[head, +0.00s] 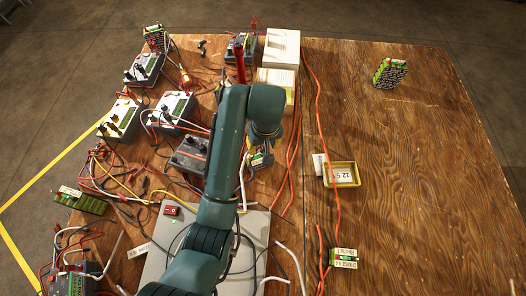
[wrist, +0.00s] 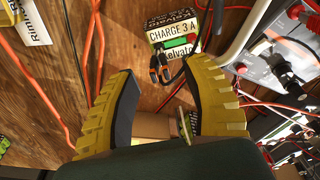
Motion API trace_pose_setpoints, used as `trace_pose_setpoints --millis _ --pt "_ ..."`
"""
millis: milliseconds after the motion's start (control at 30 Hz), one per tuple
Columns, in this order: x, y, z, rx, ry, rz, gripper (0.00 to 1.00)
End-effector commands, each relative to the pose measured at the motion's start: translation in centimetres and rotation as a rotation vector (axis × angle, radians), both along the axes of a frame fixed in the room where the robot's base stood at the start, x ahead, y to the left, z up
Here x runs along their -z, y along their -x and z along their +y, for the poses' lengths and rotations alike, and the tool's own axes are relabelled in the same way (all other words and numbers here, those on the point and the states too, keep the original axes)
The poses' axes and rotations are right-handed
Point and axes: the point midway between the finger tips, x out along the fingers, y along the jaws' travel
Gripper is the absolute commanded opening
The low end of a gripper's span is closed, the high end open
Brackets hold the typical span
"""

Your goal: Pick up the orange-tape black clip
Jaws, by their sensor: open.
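A dark lead runs from the clip area to the right. My gripper (wrist: 160,70) is open, its two yellow ribbed fingers with black pads spread to the left and right. The clip shows in the gap between the fingertips, with nothing held. In the head view my gripper (head: 263,147) is over the pack near the board's middle, and my arm hides much of that spot. The clip cannot be made out there.
Orange cables (head: 314,95) run along the wooden board beside my gripper. A yellow tray (head: 328,181) lies to the right, and a white box (head: 283,46) stands behind. Chargers and tangled leads crowd the left; the board's right side is mostly clear.

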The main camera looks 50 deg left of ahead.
Motion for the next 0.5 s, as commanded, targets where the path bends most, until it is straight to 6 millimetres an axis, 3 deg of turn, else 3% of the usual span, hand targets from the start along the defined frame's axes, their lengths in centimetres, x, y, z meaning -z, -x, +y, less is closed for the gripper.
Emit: trace_pose_setpoints --millis 33,100,433,500 --pt "1.6 -0.2 0.3 0.000 -0.001 0.000 0.48" --pt "2.5 -0.2 0.3 0.000 0.000 0.000 0.48" --pt "2.6 -0.2 0.4 0.000 0.000 0.000 0.49" --pt "2.6 -0.2 0.4 0.001 0.000 0.000 0.36"
